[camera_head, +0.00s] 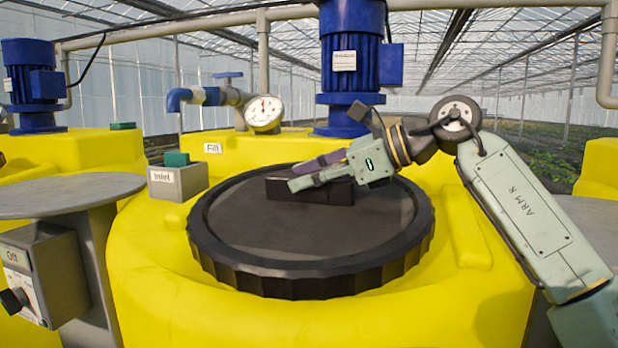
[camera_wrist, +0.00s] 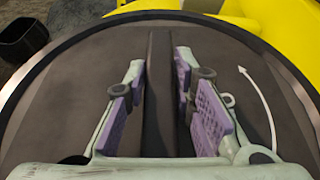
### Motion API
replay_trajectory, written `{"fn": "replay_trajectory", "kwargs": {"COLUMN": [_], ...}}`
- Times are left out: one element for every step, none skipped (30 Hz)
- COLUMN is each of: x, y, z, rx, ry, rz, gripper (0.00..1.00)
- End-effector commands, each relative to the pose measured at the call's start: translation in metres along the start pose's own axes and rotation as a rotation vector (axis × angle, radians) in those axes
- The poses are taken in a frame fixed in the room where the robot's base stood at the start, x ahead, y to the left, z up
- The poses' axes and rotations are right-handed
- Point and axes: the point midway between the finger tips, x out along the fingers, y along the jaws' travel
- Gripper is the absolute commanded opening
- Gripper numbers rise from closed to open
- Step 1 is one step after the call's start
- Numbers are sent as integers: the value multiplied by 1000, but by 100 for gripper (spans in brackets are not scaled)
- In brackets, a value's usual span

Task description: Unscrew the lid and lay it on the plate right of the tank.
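The large black ribbed lid (camera_head: 330,240) sits level on top of the yellow tank (camera_head: 215,315). A raised dark bar (camera_head: 345,193) crosses the lid as its handle. My gripper (camera_head: 293,177) is at this bar. In the wrist view the bar (camera_wrist: 160,90) stands between my two purple-padded fingers (camera_wrist: 161,78), with a narrow gap on each side. The gripper is open and holds nothing. A white curved arrow (camera_wrist: 262,100) is marked on the lid (camera_wrist: 60,105). Right of the tank, a grey surface (camera_head: 592,215) shows behind my arm, mostly hidden; it may be the plate.
A round grey plate (camera_head: 65,194) and a box marked Off (camera_head: 45,275) are at the left. A box marked Inlet (camera_head: 180,183), a gauge (camera_head: 264,113) and a blue motor (camera_head: 352,60) stand around and behind the lid.

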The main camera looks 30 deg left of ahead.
Motion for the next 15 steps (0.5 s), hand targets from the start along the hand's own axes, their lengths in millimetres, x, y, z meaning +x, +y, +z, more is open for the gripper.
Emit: {"fn": "replay_trajectory", "kwargs": {"x": [0,0,0,0,0,0,0,0,0,0,0,0,0,0,0], "y": [0,0,0,0,0,0,0,0,0,0,0,0,0,0,0], "z": [0,0,0,0,0,0,0,0,0,0,0,0,0,0,0], "rx": [0,0,0,0,0,0,0,0,0,0,0,0,0,0,0], "ry": [0,0,0,0,0,0,0,0,0,0,0,0,0,0,0], "rz": [0,0,0,0,0,0,0,0,0,0,0,0,0,0,0], "gripper": [18,16,14,12,10,7,5,3,0,0,0,0,0,0,0]}}
